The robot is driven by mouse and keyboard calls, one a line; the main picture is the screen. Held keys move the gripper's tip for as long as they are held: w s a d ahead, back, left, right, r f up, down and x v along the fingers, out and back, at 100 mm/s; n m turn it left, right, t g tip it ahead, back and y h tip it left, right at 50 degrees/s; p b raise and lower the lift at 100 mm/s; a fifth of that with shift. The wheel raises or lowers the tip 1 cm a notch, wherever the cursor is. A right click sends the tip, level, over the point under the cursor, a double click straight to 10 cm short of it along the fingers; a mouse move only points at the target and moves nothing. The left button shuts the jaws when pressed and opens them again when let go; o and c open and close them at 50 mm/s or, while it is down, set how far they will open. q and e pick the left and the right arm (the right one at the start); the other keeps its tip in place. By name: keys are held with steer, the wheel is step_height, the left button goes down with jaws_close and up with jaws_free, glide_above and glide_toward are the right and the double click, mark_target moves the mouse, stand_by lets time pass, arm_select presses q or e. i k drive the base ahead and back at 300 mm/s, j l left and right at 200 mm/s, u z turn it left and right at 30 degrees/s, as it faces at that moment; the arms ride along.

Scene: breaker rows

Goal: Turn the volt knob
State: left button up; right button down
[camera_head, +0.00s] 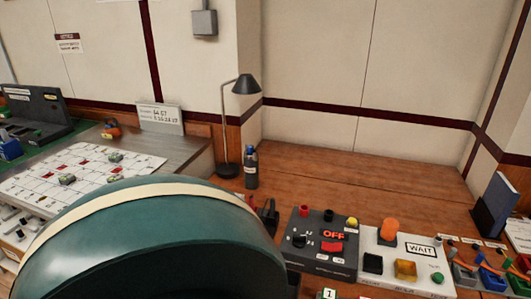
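A dark control box (345,262) stands on the wooden bench at the lower middle right. It carries a small black rotary knob (299,241) with tiny white marks around it, and a red switch (331,248) beside a red OFF label. The marks are too small to read, so I cannot tell whether this is the volt knob or where it points. Neither of my grippers is in view.
A large teal curved shape (150,235) with a cream stripe fills the lower left foreground and hides part of the bench. A white WAIT box (385,262) adjoins the dark box. A bottle (251,168) and lamp (244,85) stand behind. The bench's back right is clear.

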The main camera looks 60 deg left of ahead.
mark_target(299, 241)
steer(key=u, duration=1.6)
